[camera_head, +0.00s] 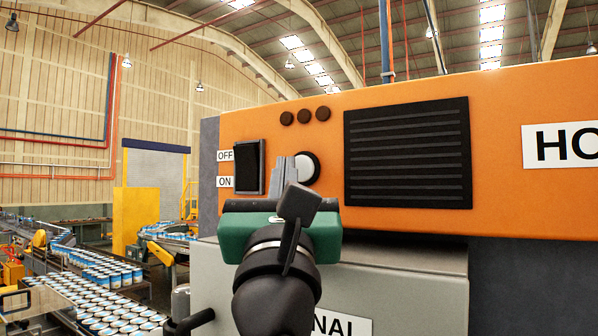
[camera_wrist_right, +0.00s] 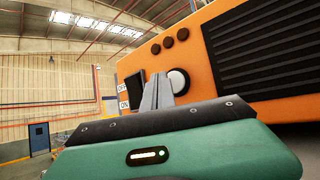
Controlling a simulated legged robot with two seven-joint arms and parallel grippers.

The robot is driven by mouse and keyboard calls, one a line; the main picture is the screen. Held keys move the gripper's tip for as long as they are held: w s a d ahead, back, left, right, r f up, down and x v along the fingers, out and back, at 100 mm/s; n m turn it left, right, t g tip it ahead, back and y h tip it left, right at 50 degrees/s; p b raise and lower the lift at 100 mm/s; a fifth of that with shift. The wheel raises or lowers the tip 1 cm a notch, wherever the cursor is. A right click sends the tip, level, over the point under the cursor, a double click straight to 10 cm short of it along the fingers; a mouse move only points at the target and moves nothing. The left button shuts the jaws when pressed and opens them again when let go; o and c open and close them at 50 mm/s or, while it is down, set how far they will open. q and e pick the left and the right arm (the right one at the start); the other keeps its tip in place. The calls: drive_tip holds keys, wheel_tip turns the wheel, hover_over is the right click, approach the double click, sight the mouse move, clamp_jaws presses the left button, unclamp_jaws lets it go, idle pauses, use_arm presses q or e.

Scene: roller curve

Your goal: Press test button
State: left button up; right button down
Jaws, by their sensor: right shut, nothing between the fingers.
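The button is a round white disc in a dark ring (camera_head: 309,167) on the orange panel, right of a black rocker switch (camera_head: 249,167) labelled OFF and ON. My right gripper (camera_head: 291,160) is shut and empty, its grey fingers pointing up toward the panel. In the head view its fingertips overlap the left edge of the white button. The right wrist view shows the fingers (camera_wrist_right: 157,78) just left of the white button (camera_wrist_right: 179,81). Whether they touch it I cannot tell. My left gripper is not in view.
The orange machine front (camera_head: 500,200) carries a black vent grille (camera_head: 408,153) and three dark round knobs (camera_head: 305,116). A grey box front (camera_head: 410,290) lies below. Conveyors with many cans (camera_head: 100,295) stand at left.

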drive_tip(key=shift+a, duration=0.15)
drive_tip(key=shift+w+d, duration=0.2)
drive_tip(key=shift+d, duration=0.2)
drive_tip(key=shift+w+d, duration=0.15)
drive_tip(key=shift+w, duration=0.15)
idle(0.6)
drive_tip(key=shift+s+b, duration=0.1)
drive_tip(key=shift+b, duration=0.2)
drive_tip(key=shift+s+a+b, duration=0.3)
drive_tip(key=shift+s+a, duration=0.05)
drive_tip(key=shift+s, duration=0.25)
drive_tip(key=shift+s, duration=0.1)
